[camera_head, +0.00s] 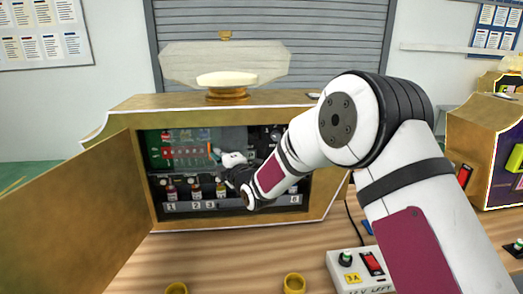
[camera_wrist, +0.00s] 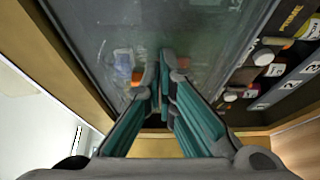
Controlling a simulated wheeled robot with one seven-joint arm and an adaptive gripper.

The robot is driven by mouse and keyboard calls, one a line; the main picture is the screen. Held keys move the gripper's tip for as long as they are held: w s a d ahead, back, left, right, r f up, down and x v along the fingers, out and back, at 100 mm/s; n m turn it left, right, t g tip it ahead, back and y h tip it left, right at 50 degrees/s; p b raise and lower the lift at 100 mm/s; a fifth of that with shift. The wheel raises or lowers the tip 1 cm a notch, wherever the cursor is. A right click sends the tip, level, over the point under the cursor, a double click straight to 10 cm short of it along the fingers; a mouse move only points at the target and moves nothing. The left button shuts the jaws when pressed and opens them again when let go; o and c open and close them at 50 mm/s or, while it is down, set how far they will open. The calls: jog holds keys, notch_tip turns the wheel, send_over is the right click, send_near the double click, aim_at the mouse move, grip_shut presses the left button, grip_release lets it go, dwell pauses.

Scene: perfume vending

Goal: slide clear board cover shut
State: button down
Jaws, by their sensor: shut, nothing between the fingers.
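The clear board cover (camera_wrist: 115,25) is a greyish see-through pane that fills the upper middle of the wrist view. In the head view the cover (camera_head: 232,138) shows faintly inside the open cabinet, beside the green circuit board (camera_head: 153,150). A small orange piece (camera_wrist: 137,76) is close to the left fingertip; it also shows in the head view (camera_head: 210,148). My gripper (camera_wrist: 166,72) is shut and empty, with its tips close to the pane. I cannot tell whether they touch it. In the head view my gripper (camera_head: 226,174) is inside the cabinet, partly hidden by my wrist.
The cabinet door (camera_head: 80,215) stands open at the left. Small bottles (camera_head: 171,190) stand on a numbered shelf (camera_head: 228,204) below the board. The cabinet frame (camera_wrist: 62,65) is close at the left in the wrist view. A switch box (camera_head: 350,278) sits on the table in front.

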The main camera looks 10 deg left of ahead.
aim_at(190, 149)
jog(key=shift+s+a+r+b, duration=0.1)
jog(key=shift+s+a+b, duration=0.2)
jog(key=shift+a, duration=1.05)
jog(key=shift+s+a+r+b, duration=0.15)
jog(key=shift+s+a, duration=0.1)
jog(key=shift+a, duration=1.05)
jog(key=shift+s+a+r+b, duration=0.1)
jog(key=shift+s+a+b, duration=0.2)
jog(key=shift+a, duration=1.05)
jog(key=shift+d, duration=0.1)
jog(key=s+a+p+v, duration=0.1)
jog(key=p+v, duration=0.4)
jog(key=v, duration=0.5)
jog(key=shift+s+a+f, duration=0.25)
jog(key=shift+s+f, duration=0.05)
jog(key=shift+s, duration=0.15)
